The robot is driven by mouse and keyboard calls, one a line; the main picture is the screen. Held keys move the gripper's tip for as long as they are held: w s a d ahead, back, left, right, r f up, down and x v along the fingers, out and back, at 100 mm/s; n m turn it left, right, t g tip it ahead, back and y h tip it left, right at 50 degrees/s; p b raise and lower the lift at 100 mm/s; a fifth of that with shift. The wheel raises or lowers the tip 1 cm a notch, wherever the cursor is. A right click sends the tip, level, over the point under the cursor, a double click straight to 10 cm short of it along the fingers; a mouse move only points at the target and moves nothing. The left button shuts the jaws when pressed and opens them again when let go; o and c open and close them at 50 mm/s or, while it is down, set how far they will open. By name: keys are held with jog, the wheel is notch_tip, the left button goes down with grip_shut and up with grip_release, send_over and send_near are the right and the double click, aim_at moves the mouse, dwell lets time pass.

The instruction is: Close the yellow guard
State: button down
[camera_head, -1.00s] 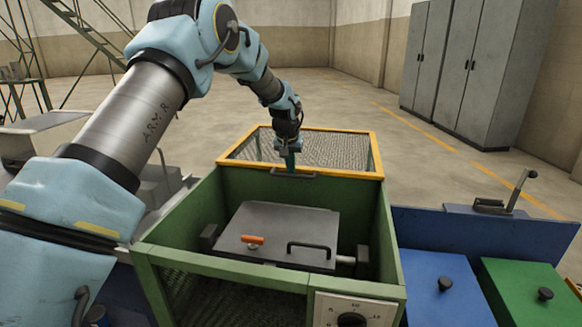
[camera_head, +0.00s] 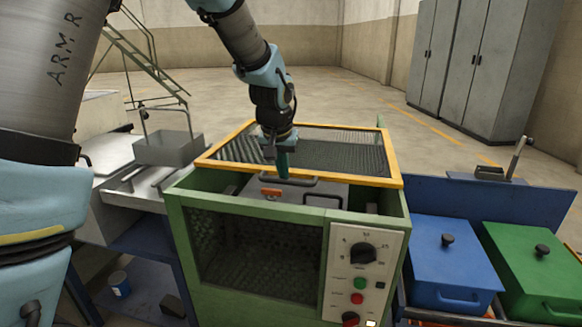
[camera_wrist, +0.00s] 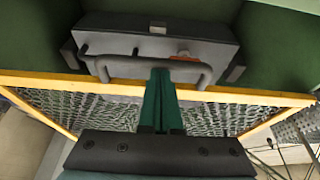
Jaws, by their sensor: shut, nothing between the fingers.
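The yellow guard (camera_head: 392,160) is a yellow frame with dark mesh. In the head view it lies over the rear and middle of the green furnace box (camera_head: 182,230), with an open gap along the front. Its grey handle (camera_head: 300,183) is on the near bar. My gripper (camera_head: 283,172) points down at the handle, its teal fingers shut and empty. In the wrist view the fingers (camera_wrist: 158,85) cross the handle (camera_wrist: 120,68) near its middle; whether they touch it I cannot tell.
A control panel (camera_head: 365,270) with dial and buttons is on the box's front right. Blue (camera_head: 450,262) and green (camera_head: 540,275) lidded bins stand to the right. A metal bench with a grey tray (camera_head: 168,148) stands left. Grey cabinets (camera_head: 480,70) are far behind.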

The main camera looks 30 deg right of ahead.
jog(key=s+a+b, duration=0.1)
jog(key=s+a, duration=0.4)
jog(key=s+a+b, duration=0.1)
jog(key=s+a, duration=0.3)
jog(key=s, duration=0.1)
jog(key=shift+s+a+f, duration=0.1)
jog(key=shift+s+a, duration=0.15)
jog(key=shift+a, duration=0.1)
jog(key=v, duration=1.1)
jog(key=w+a+f+n+y+p, duration=0.1)
jog(key=w+a+f+n, duration=0.2)
jog(key=a, duration=1)
jog(key=w+a+f+n+g+y+p, duration=0.1)
jog(key=w+a+f+n, duration=0.3)
jog(key=a+f, duration=0.4)
jog(key=a+p, duration=0.1)
jog(key=a, duration=0.4)
jog(key=shift+a+y+p, duration=0.25)
jog(key=shift+y+p, duration=0.05)
jog(key=c, duration=1.6)
grip_release()
